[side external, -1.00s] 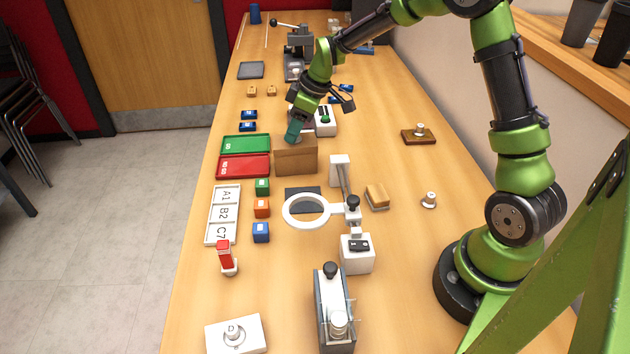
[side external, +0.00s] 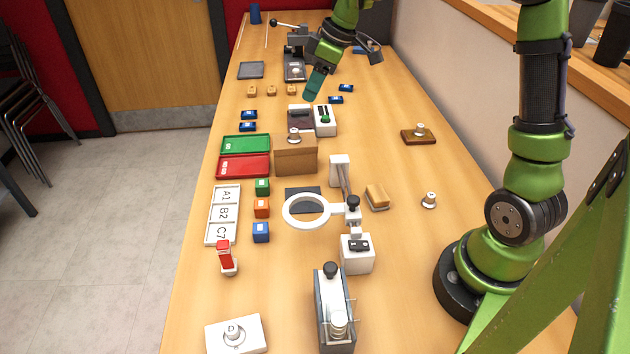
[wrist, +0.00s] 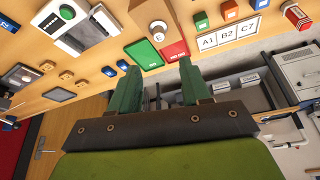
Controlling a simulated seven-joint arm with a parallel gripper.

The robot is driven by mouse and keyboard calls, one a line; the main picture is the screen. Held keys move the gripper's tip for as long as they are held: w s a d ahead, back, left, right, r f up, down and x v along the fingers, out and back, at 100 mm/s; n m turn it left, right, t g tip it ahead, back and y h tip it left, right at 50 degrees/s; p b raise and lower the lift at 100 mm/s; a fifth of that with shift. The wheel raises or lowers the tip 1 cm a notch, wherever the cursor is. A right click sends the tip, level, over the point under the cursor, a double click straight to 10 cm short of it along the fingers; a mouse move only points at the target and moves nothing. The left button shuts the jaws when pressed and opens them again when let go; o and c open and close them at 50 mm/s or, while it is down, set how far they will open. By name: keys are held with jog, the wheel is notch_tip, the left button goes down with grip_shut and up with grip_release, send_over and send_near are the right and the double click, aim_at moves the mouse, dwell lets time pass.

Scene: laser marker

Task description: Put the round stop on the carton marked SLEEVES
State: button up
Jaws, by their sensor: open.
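A small silver round stop (side external: 294,135) stands upright on top of the brown carton (side external: 296,160), near its far left part. I cannot read any marking on the carton. My gripper (side external: 314,84), with teal fingers, is open and empty beyond the carton and above the bench, apart from the stop. In the wrist view my gripper's two fingers (wrist: 158,82) are spread with nothing between them. The carton (wrist: 146,14) shows at the top of the wrist view, with the stop (wrist: 158,31) on it.
Green (side external: 246,146) and red (side external: 243,167) trays lie left of the carton. A white device (side external: 325,121) stands just behind it. A ring magnifier (side external: 307,211) stands in front. Similar round pieces stand on a wooden block (side external: 419,130) and the bench (side external: 429,200).

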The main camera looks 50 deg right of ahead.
jog(key=s+a+r+m+t, duration=0.1)
jog(key=s+a+m, duration=0.4)
jog(key=s, duration=0.6)
jog(key=s+a+r+m+t, duration=0.2)
jog(key=s+a+m, duration=0.3)
jog(key=s, duration=0.6)
jog(key=shift+a+r, duration=0.15)
jog(key=shift+r, duration=0.05)
